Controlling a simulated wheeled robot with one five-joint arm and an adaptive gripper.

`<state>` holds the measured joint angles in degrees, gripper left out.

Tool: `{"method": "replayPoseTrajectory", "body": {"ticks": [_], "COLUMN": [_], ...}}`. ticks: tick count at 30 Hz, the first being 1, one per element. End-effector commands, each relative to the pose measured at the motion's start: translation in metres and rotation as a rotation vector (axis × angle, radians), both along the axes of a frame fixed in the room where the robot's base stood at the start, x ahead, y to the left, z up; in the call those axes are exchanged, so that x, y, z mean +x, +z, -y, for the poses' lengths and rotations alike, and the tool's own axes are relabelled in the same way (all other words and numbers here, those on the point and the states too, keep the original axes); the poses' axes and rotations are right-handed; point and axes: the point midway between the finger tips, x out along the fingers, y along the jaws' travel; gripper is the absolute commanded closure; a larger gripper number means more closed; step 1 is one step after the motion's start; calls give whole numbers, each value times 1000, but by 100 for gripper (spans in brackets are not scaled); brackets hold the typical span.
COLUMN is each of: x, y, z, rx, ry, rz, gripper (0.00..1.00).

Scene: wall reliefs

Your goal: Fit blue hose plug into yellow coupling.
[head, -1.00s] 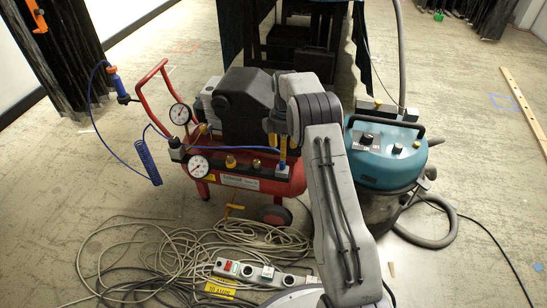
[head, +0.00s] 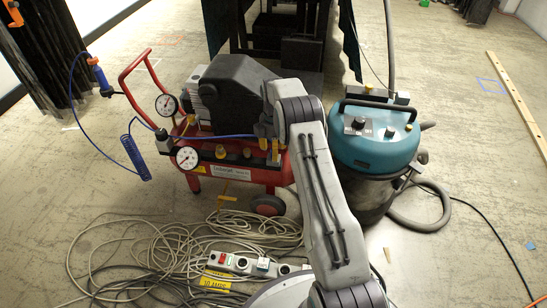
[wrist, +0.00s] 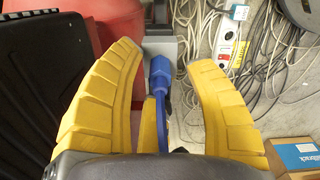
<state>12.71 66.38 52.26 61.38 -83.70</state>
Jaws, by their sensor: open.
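The blue hose plug (wrist: 161,72) is between the two yellow fingers of my gripper (wrist: 165,80) in the wrist view. The fingers are open, with a gap on each side of the plug. A narrow yellow piece (wrist: 149,122) stands beside the plug's lower part; I cannot tell whether it is the coupling. Whether the plug is seated in anything is not clear. In the head view, the blue hose (head: 215,136) runs from the red compressor's left end toward my arm's end. Yellow fittings (head: 220,152) stand along the compressor (head: 240,174). My arm hides most of the gripper there.
A teal vacuum cleaner (head: 372,145) stands right of the compressor. Tangled cables (head: 130,250) and a power strip (head: 240,263) lie on the floor in front. A blue coiled hose (head: 133,158) hangs at the left. A cardboard box (wrist: 293,157) shows at the wrist view's lower right.

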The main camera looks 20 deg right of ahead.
Motion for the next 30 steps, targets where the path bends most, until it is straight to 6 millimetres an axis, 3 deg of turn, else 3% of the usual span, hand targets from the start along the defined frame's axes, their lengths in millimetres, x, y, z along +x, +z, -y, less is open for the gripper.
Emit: {"method": "replayPoseTrajectory", "body": {"ticks": [3,12,27,30], "x": [0,0,0,0], "y": [-13,-14,-14,-14], "z": [0,-1,-1,0], "rx": [0,0,0,0], "ry": [0,0,0,0], "rz": [0,1,1,1], "gripper": [51,51,96,100]}}
